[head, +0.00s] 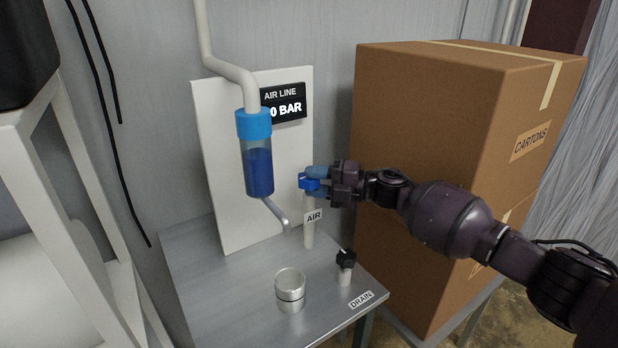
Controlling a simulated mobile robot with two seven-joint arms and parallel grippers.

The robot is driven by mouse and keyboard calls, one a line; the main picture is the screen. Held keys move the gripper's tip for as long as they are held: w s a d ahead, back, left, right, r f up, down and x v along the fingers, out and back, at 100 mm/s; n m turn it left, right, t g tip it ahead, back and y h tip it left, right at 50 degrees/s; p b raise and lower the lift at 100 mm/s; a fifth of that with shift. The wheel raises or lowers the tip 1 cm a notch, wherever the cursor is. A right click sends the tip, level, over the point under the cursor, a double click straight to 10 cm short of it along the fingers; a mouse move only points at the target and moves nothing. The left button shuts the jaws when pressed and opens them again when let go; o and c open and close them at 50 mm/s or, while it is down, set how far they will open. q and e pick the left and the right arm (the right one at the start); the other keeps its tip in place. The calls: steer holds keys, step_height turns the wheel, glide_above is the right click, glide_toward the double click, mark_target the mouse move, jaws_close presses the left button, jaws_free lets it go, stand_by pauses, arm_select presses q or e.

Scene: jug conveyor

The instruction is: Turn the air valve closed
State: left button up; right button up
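The air valve has a blue handle (307,183) on top of a thin white upright pipe with an "AIR" label (314,217). It stands at the back right of a grey metal table. My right gripper (317,183) comes in from the right at handle height. Its two fingers lie one above and one below the handle in the picture, and they appear to touch it. The fingers partly cover the handle's right side. My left gripper is not in view.
A blue-capped filter bowl (257,165) with blue liquid hangs left of the valve, before a white panel (222,150). A sign reads "AIR LINE" and "0 BAR" (284,102), partly hidden. A metal cup (290,290) and black drain knob (346,259) stand in front. Cartons (430,150) rise at right.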

steer(key=shift+w+a, duration=0.15)
steer(key=shift+a, duration=0.55)
steer(key=shift+c, duration=0.3)
steer(key=c, duration=0.6)
